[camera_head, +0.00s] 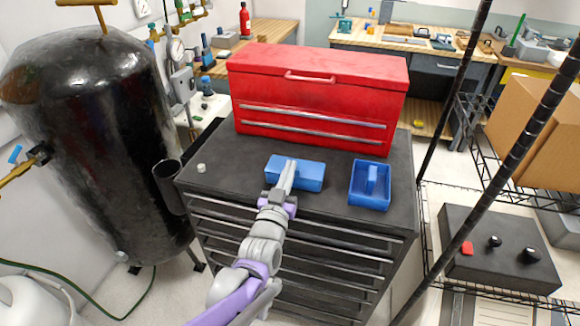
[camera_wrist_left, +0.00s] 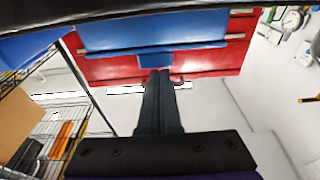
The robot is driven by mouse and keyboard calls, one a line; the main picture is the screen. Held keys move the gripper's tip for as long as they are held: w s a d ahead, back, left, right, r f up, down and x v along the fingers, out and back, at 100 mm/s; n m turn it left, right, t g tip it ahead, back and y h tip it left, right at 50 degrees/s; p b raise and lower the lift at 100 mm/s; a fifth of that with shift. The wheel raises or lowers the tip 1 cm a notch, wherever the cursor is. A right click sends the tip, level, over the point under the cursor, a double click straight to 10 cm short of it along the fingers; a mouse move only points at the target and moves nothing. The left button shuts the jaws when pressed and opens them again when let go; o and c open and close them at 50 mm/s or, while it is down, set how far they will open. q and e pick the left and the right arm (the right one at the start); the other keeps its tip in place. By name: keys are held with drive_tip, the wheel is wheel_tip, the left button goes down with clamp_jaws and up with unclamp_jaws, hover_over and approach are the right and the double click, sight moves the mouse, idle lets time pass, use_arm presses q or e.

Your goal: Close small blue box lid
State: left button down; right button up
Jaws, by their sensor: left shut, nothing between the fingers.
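The small blue box (camera_head: 309,176) sits on the black cabinet top, in front of the red toolbox. Its lid looks down or nearly down; I cannot tell whether it is fully closed. In the left wrist view the blue box (camera_wrist_left: 190,30) fills the upper middle, with a small blue tab (camera_wrist_left: 155,60) at its edge. My left gripper (camera_head: 289,165) is shut and empty, its fingers reaching over the box in the head view. It also shows in the left wrist view (camera_wrist_left: 160,74), its tips by the tab; contact is unclear. My right gripper is not in view.
A blue open tote (camera_head: 356,194) with a middle handle stands right of the box. The red toolbox (camera_head: 310,95) stands close behind. A small white object (camera_head: 201,168) lies at the cabinet's left. A wire rack with dark posts (camera_head: 465,80) rises at right; a black tank (camera_head: 95,150) stands at left.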

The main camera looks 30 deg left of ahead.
use_arm(q)
drive_tip(key=shift+f, duration=0.5)
drive_tip(key=shift+s+d+f+b, duration=0.15)
drive_tip(key=shift+s+f+b, duration=0.05)
drive_tip(key=shift+f+b, duration=0.1)
